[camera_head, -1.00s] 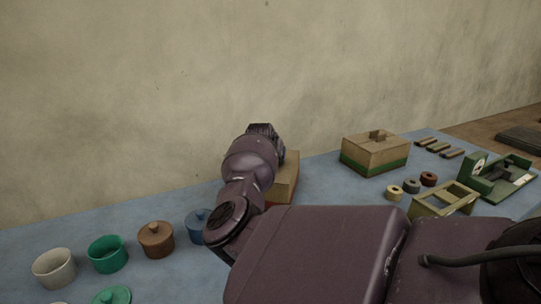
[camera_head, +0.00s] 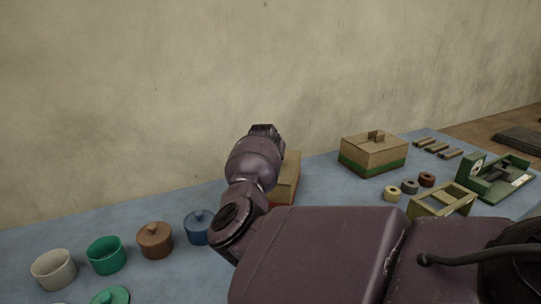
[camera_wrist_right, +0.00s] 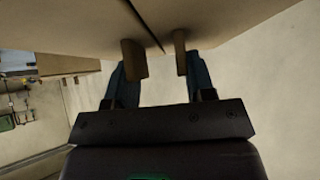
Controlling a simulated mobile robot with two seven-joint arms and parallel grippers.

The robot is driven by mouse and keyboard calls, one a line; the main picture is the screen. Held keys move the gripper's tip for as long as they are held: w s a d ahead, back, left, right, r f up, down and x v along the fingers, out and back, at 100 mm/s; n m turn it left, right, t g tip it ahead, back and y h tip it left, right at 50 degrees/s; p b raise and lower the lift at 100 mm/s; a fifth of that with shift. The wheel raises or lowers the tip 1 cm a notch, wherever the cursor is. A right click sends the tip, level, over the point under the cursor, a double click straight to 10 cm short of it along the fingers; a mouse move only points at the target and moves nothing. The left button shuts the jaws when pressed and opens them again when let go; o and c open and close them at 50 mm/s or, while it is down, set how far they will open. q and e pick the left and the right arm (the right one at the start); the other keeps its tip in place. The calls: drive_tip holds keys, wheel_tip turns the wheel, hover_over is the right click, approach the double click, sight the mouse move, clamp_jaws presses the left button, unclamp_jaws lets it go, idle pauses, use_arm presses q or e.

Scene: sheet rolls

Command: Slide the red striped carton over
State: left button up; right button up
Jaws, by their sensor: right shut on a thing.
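The red striped carton (camera_head: 289,178), a tan box with a red band low on its side, stands near the wall in the head view. My right arm hides much of it. In the right wrist view its tan face (camera_wrist_right: 80,25) fills the top of the picture. My right gripper (camera_wrist_right: 157,58) is shut on the carton, with tan pieces between its two blue fingers; the exact contact is hard to see. In the head view the fingertips are hidden. My left gripper is not in view.
To the right stand a green striped carton (camera_head: 374,154), small rings (camera_head: 410,187), a tan frame (camera_head: 442,201) and a green device (camera_head: 500,180). Lidded pots (camera_head: 154,240) and open cups (camera_head: 54,269) line the left. Blue table (camera_head: 325,187) between the two cartons is clear.

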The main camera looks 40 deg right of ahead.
drive_tip(key=shift+s+d+r, duration=0.2)
drive_tip(key=shift+s+d, duration=0.1)
drive_tip(key=shift+d, duration=0.35)
drive_tip(key=shift+s+d+p, duration=0.1)
drive_tip(key=shift+d+p, duration=0.1)
drive_tip(key=shift+p, duration=0.1)
drive_tip(key=shift+d+f, duration=0.1)
drive_tip(key=shift+f, duration=0.05)
drive_tip(key=o, duration=1.3)
drive_tip(key=shift+c, duration=0.2)
